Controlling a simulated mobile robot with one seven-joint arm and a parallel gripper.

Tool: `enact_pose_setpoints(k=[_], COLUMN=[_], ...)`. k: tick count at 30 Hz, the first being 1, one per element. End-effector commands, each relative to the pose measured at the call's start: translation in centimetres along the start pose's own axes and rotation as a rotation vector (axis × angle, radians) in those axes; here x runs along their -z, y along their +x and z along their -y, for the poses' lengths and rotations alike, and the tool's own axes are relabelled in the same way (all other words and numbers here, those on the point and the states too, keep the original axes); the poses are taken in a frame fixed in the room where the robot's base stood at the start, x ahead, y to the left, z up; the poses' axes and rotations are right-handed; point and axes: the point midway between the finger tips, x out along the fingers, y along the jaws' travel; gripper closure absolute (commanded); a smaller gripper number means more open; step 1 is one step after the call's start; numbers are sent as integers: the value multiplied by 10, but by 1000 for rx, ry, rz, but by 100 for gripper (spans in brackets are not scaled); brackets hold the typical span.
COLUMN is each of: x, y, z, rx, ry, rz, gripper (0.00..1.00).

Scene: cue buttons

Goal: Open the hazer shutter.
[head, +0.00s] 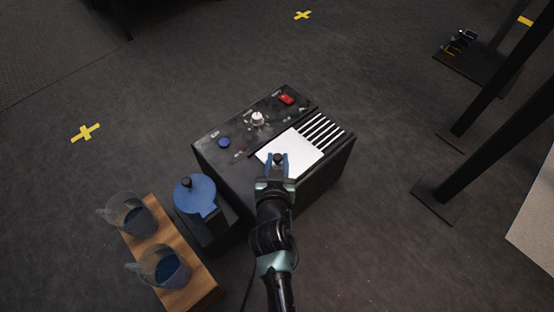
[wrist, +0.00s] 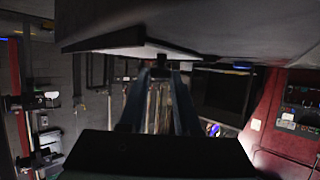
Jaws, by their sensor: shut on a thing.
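The hazer (head: 225,163) is a dark box standing on the floor in the head view. Its shutter (head: 300,148) is a flat white plate on the top. White-and-black vent slots (head: 321,131) show uncovered to the right of the plate. A small dark knob (head: 277,157) stands at the plate's near left edge. My gripper (head: 278,164) is shut on this knob, with one blue finger on each side. In the wrist view the plate (wrist: 135,47) shows edge-on, with the knob (wrist: 161,60) between the fingertips (wrist: 160,70). Slots under the plate are hidden.
The hazer's top also carries a red switch (head: 286,99), a pale dial (head: 257,118) and a blue button (head: 224,142). A blue-lidded container (head: 194,193) and a wooden board (head: 190,292) with two clear cups stand close at left. Black stand legs (head: 480,115) are at right.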

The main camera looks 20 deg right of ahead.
Motion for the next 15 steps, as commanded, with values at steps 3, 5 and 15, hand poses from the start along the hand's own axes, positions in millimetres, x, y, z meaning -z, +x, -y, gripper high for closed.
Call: enact_pose_setpoints(k=[3, 5, 15], x=[0, 0, 0], y=[0, 0, 0], z=[0, 0, 0], rx=[-1, -1, -1], ry=[-1, -1, 0], rz=[-1, -1, -1], gripper=[100, 67, 38])
